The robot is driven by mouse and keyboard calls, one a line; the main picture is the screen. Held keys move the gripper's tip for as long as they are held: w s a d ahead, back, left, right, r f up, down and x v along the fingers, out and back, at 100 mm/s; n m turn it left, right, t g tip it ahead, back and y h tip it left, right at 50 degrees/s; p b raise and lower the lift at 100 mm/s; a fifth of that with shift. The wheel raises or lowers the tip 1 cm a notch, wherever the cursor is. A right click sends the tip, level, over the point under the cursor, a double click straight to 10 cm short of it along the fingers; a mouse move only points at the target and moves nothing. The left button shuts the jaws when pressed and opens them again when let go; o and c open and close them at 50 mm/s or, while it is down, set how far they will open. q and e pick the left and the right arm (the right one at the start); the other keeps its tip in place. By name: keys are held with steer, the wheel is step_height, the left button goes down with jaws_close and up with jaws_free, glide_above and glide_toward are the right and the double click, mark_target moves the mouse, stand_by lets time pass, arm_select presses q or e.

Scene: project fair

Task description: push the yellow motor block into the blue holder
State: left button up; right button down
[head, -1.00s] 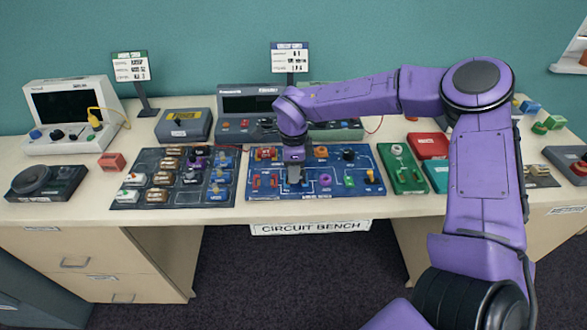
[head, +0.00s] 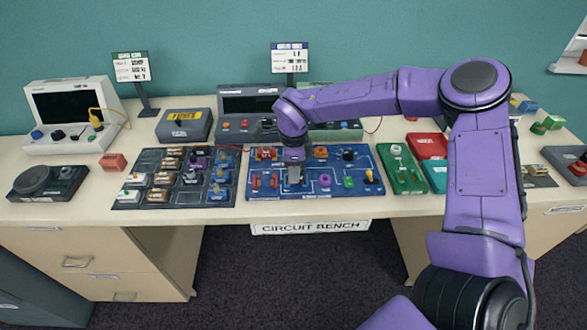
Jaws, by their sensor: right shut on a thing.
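My right gripper (head: 294,182) points down over the left half of the blue circuit board (head: 325,191). It is shut on a small part that its fingers mostly hide; I cannot tell the part's colour or whether it touches the board. A small yellow-orange piece (head: 369,176) stands near the board's right edge, apart from the gripper; I cannot tell whether it is the motor block. I cannot make out a separate blue holder on the blue board. My left gripper is not in view.
A dark parts tray (head: 147,203) with several small components lies left of the board. A green board (head: 403,179) and a red box (head: 429,146) lie to the right. A grey instrument (head: 243,104) stands behind. A narrow strip of bare bench (head: 230,212) runs along the front.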

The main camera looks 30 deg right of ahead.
steer(key=shift+f, duration=0.4)
stand_by(0.8)
steer(key=shift+c, duration=1.3)
jaws_free()
step_height(320, 180, up, 8)
steer(key=p, duration=0.7)
